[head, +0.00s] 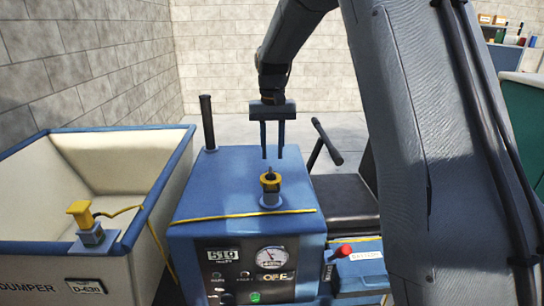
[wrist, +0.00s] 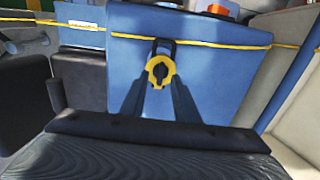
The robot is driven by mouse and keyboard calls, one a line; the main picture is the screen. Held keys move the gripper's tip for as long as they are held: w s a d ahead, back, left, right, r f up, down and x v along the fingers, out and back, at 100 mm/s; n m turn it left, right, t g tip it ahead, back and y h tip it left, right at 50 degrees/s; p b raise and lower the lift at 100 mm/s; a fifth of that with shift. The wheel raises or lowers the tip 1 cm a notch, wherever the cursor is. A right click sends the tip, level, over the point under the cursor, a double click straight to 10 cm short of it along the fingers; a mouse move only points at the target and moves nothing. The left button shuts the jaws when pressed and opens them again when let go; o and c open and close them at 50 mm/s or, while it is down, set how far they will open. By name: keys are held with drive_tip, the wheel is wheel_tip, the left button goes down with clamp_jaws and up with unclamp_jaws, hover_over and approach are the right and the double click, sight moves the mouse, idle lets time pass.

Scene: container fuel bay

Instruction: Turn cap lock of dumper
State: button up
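The cap lock (head: 270,184), a yellow ring with a dark centre, sits upright on top of the dumper's blue housing (head: 228,186). My gripper (head: 272,156) points down just above it, its two slim fingers apart with nothing between them. In the wrist view the yellow cap lock (wrist: 160,72) shows between and beyond the fingertips (wrist: 161,84), with a dark bar across its middle. The fingers look clear of it, though the exact gap is hard to tell. Part of the ring's edge lies close to the fingertips.
A cream bin with a blue rim (head: 90,248) stands at left, with a yellow-topped block (head: 80,213) and yellow cord on its corner. A dark upright post (head: 208,122), a black lever (head: 327,141) and a seat (head: 345,200) flank the housing. A gauge panel (head: 262,272) faces front.

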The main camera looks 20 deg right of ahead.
sight(271, 170)
drive_tip(key=shift+w+r, duration=0.5)
drive_tip(key=shift+w, duration=0.05)
drive_tip(key=shift+w+f, duration=0.1)
drive_tip(key=shift+w, duration=0.05)
drive_tip(key=shift+f+p, duration=1.3)
drive_tip(key=shift+f, duration=2.45)
clamp_jaws()
